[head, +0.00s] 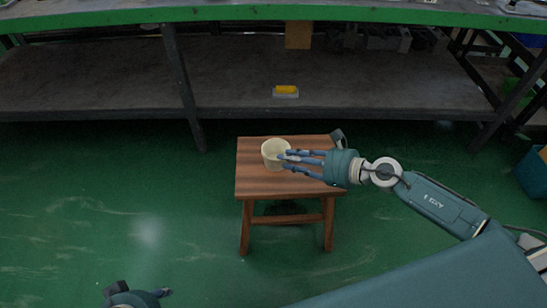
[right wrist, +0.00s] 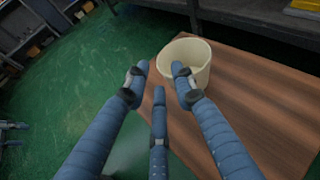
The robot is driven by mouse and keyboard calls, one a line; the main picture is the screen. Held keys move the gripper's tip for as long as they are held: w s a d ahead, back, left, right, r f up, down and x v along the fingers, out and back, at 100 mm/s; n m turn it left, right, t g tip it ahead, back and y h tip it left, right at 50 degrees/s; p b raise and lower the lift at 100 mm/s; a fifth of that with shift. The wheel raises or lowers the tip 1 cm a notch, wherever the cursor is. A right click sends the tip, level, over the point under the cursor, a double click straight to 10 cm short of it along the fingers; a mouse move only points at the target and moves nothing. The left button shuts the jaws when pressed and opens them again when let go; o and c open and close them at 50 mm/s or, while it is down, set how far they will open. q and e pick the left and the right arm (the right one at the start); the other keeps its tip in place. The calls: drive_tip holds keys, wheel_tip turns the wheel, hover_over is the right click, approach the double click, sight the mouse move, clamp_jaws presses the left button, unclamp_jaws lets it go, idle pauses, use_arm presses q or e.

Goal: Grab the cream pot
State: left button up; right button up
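The cream pot (head: 273,152) stands upright on a small wooden stool (head: 256,185), towards the left of its top. In the right wrist view the pot (right wrist: 194,52) is just beyond the fingertips. My right gripper (head: 284,160) reaches in from the right, its fingers pointing left at the pot's right side. Its blue fingers (right wrist: 160,85) are spread with nothing between them. One fingertip overlaps the pot's near rim in the picture; I cannot tell whether it touches. My left gripper (head: 150,295) shows only partly at the bottom edge, apart from the stool.
Behind the stool is a long dark shelf (head: 90,85) under a green-edged bench (head: 130,17). A small yellow-topped box (head: 286,91) sits on the shelf's front. A teal bin (head: 535,172) stands at the far right. The green floor left of the stool is clear.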

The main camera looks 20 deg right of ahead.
drive_tip(key=x, duration=0.6)
drive_tip(key=shift+a+f+b, duration=0.2)
drive_tip(key=shift+f+b, duration=0.15)
drive_tip(key=shift+f, duration=0.15)
drive_tip(key=shift+c, duration=0.3)
clamp_jaws()
